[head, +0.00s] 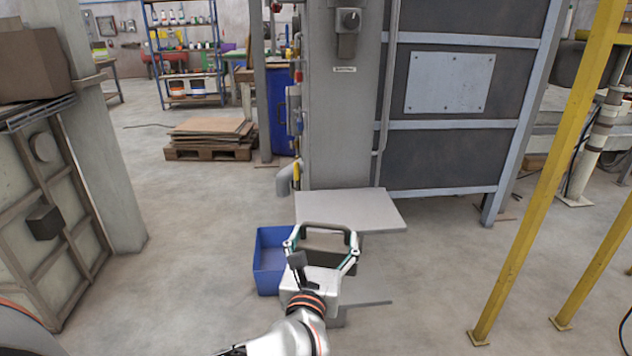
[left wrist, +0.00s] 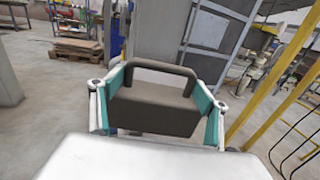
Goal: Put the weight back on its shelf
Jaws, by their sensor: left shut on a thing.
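The weight (head: 326,243) is a dark grey-brown block with a loop handle on top. My left gripper (head: 322,250) is shut on it, with its teal-lined fingers on the block's two sides. The weight also shows upright between the fingers in the left wrist view (left wrist: 155,112), handle uppermost. In the head view it overlaps the front edge of a grey shelf plate (head: 350,208) on the column; I cannot tell the gap between them. A lower grey plate (head: 368,302) shows partly behind my gripper. My right gripper is not in view.
A blue bin (head: 267,262) stands left of the shelf plates, close to my gripper. The grey column (head: 344,120) rises behind the upper plate. Yellow posts (head: 548,170) stand to the right. The floor at left is open.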

